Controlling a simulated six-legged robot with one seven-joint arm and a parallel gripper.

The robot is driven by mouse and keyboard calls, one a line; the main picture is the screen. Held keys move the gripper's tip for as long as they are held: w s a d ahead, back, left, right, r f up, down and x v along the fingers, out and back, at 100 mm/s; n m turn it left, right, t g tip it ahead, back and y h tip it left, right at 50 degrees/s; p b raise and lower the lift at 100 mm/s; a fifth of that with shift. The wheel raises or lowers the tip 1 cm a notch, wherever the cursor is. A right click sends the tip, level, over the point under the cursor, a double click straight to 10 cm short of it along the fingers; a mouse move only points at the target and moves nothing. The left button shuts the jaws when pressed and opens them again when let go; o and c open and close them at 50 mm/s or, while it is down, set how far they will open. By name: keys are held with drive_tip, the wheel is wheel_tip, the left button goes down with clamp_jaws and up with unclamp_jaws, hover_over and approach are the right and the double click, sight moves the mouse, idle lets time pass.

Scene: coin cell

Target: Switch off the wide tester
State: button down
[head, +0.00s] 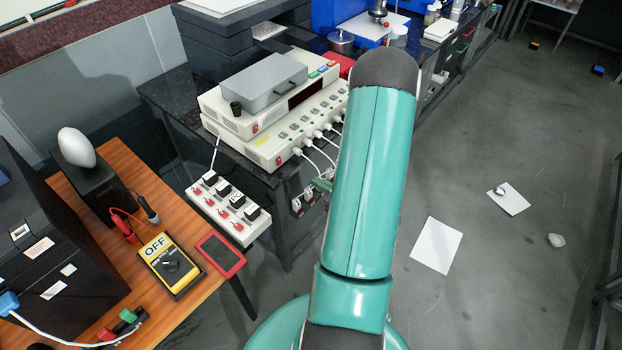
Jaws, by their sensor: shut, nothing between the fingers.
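Two white instruments are stacked on the dark bench. The lower, wider one, which seems to be the wide tester (262,156), has a row of grey buttons and sockets with white cables. A red rocker switch (281,161) sits at the left end of its front. Its position is too small to tell. The upper instrument (243,125) has a similar red switch (254,127), a dark display and a black knob. My teal arm rises in front of the right end of the stack and hides part of it. My gripper is not visible.
A grey case (262,83) lies on top of the stack. A wooden table (208,283) at left holds a yellow meter (170,265) reading OFF. Papers (437,246) lie on the open floor at right.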

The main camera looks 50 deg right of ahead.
sight(281, 164)
drive_tip(key=w, duration=0.4)
drive_tip(key=w+f, duration=0.1)
drive_tip(key=w, duration=0.7)
drive_tip(key=shift+a+f, duration=0.2)
drive_tip(key=shift+f, duration=0.15)
drive_tip(key=shift+w, duration=0.1)
drive_tip(key=shift+w+f+t, duration=0.1)
drive_tip(key=shift+w+t, duration=0.1)
drive_tip(key=shift+t, duration=0.1)
drive_tip(key=shift+s, duration=0.1)
